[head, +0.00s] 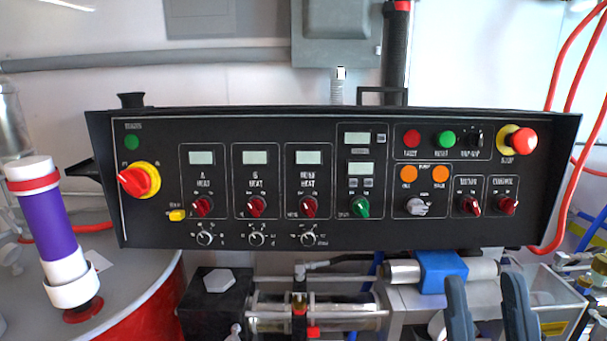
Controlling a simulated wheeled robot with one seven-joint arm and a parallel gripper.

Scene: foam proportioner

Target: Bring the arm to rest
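My gripper (485,283) shows at the bottom right of the head view, with two dark grey fingers pointing up. The fingers stand apart with nothing seen between them, so it is open. They are in front of the machinery below the black control panel (350,238) and below its right half. The rest of my arm is out of view. The panel carries red knobs, a green knob (361,207), small displays, a red and yellow rotary switch (138,180) and a red stop button (522,141).
A red drum (150,310) with a purple and white pump (47,225) stands at the left. A blue clamp (440,270) and a clear box (553,290) are close to the fingers. Red hoses (560,75) hang at the right.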

